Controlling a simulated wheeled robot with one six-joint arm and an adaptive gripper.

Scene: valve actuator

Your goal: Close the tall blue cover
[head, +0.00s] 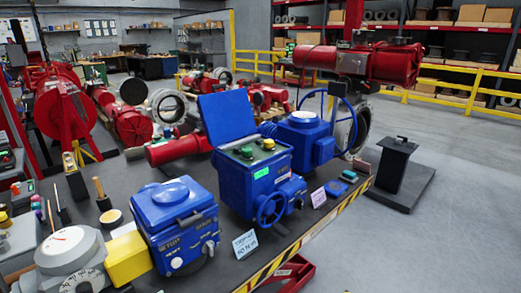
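The tall blue cover (226,121) stands open at the back of a blue actuator box (252,180). It is raised nearly upright and leans back a little. The box's top panel shows bare, with a green button and a yellow button on it. A blue handwheel (271,209) is on the box's front. My gripper is not in view.
A second blue box (178,222) with its lid down stands at the front left. Another blue actuator (305,138) stands behind right, and a red cylinder (180,149) behind left. A black pedestal (396,165) stands on the floor at right. Floor at lower right is clear.

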